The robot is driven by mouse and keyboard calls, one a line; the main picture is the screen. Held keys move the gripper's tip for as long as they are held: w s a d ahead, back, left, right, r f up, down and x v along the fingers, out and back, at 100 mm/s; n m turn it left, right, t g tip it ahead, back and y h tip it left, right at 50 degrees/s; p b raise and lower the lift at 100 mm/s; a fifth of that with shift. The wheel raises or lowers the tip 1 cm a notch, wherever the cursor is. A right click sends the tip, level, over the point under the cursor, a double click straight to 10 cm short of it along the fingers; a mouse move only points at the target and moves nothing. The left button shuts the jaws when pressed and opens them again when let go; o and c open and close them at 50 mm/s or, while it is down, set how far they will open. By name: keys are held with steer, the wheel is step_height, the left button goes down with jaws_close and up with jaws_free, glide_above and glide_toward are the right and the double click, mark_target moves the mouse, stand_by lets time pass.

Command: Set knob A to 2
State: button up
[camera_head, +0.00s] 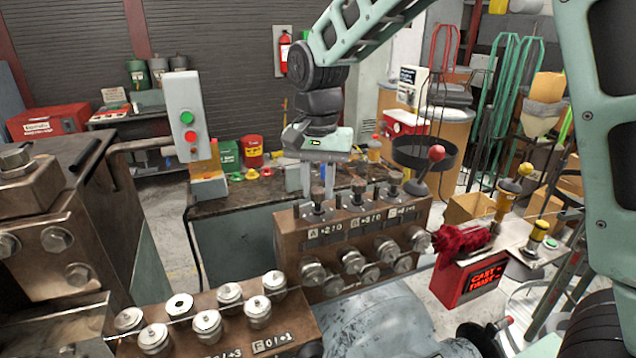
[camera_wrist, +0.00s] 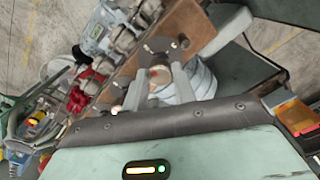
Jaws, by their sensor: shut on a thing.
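Knob A (camera_head: 317,194) is the leftmost of three dark knobs on top of the brown block (camera_head: 345,225). A label plate marked A (camera_head: 326,234) is on the block's front face below it; its small marks are hard to read. My gripper (camera_head: 318,182) comes down from above, with its two pale fingers around knob A. In the wrist view the fingers (camera_wrist: 160,88) close on both sides of the round knob top (camera_wrist: 160,74). The fingers partly hide the knob, and I cannot tell its setting.
Knob B (camera_head: 358,190) and knob C (camera_head: 395,181) stand just to the right on the same block. Rollers (camera_head: 352,262) line the block's front. A grey button box (camera_head: 185,115) stands at the left.

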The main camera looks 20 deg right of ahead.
mark_target(318, 189)
steer(key=shift+w+r, duration=0.1)
steer(key=o, duration=1)
step_height(318, 189, up, 17)
steer(key=b, duration=0.2)
steer(key=shift+r+b, duration=0.15)
steer(key=shift+b, duration=0.2)
